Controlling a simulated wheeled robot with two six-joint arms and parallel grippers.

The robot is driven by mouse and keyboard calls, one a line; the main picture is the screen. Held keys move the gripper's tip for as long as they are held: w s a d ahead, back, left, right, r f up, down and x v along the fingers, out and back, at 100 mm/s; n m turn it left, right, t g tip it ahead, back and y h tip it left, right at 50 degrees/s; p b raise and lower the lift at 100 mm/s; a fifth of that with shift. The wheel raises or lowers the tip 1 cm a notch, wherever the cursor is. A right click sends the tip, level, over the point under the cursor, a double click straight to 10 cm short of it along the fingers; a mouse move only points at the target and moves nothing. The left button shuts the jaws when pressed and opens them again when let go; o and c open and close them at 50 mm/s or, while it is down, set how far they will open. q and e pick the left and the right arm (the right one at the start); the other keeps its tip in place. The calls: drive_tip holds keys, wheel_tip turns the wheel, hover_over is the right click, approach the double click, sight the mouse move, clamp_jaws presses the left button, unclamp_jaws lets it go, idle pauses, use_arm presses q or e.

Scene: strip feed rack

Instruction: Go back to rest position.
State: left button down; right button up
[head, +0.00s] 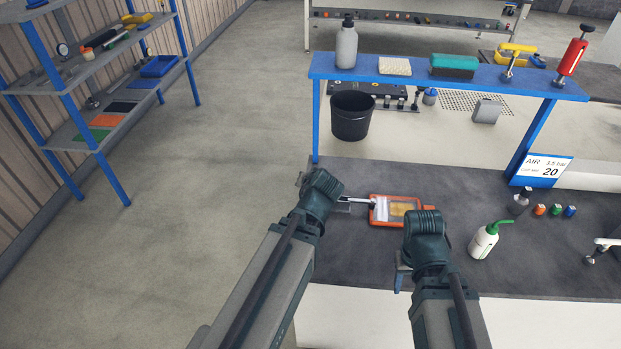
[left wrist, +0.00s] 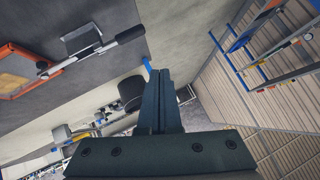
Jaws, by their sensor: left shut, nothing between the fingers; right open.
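My left gripper (left wrist: 161,98) is shut and empty in the left wrist view, its two dark fingers side by side. In the head view my left arm's dark wrist end is over the bench's left edge, left of an orange-framed fixture (head: 402,210), and its fingers are hard to make out. My right gripper (head: 400,274) is mostly hidden behind its dark wrist in the head view, at the bench's front edge. It is open, and I see nothing in it.
A metal lever (left wrist: 92,54) extends beside the orange fixture (left wrist: 22,74), close to my left gripper. A blue shelf (head: 407,78) spans the back.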

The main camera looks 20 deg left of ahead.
idle(0.5)
use_arm(q)
drive_tip(key=s+d+f+m+g+h, duration=0.2)
drive_tip(key=s+d+f+g, duration=0.1)
drive_tip(key=s+d, duration=0.5)
drive_tip(key=s+d+f+m+g+h, duration=0.2)
drive_tip(key=s+d, duration=0.6)
drive_tip(key=d, duration=0.5)
wheel_tip(320, 180, down, 3)
drive_tip(key=m+g, duration=0.1)
drive_tip(key=g, duration=0.2)
drive_tip(key=shift+s+r+h, duration=0.15)
drive_tip(key=shift+r+h, duration=0.05)
drive_tip(key=shift+h, duration=0.1)
